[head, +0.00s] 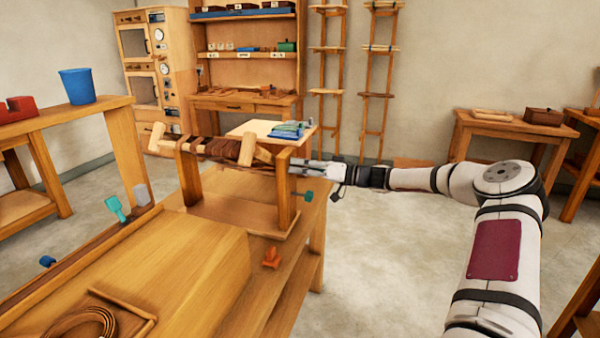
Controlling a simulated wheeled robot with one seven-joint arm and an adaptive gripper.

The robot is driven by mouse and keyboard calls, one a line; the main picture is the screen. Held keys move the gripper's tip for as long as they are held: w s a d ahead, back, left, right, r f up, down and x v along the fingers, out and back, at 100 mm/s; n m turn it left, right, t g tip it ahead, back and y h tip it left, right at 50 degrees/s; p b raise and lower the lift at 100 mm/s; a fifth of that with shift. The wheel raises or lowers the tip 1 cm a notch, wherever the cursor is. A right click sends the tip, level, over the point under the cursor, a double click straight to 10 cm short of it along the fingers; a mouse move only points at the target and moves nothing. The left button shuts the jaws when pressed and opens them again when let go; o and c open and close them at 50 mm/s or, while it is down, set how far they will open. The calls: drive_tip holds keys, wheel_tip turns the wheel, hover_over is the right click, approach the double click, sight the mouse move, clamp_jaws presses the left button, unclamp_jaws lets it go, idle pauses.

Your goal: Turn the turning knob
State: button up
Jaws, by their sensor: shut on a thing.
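A wooden stand (284,203) on the bench carries a roller wrapped in brown strips (222,148), with pale wooden crosspieces. My gripper (299,167) reaches in from the right, level, at the outer side of the stand's right post. Its jaws are shut on a small part there, at the place of the turning knob. The fingers hide this part, so its shape and turn angle cannot be told. A small teal knob-like piece (308,196) sits just below the gripper, apart from the jaws.
The bench (190,265) fills the front left, with an orange piece (271,258) and a coiled strip (82,325) on it. A pale board with blue pieces (288,130) lies behind the stand. A blue bucket (77,86) stands at left.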

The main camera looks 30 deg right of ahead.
drive_tip(key=n+b, duration=0.2)
drive_tip(key=n, duration=0.1)
drive_tip(key=shift+d+f+n, duration=0.1)
drive_tip(key=shift+f+n, duration=0.2)
drive_tip(key=shift+r+n+b, duration=0.1)
drive_tip(key=shift+n+b, duration=1.3)
drive_tip(key=shift+b, duration=0.1)
drive_tip(key=o, duration=1.2)
drive_tip(key=shift+r, duration=0.1)
drive_tip(key=shift+d, duration=0.1)
drive_tip(key=v, duration=1.1)
drive_tip(key=shift+s+d, duration=0.25)
drive_tip(key=shift+s, duration=0.1)
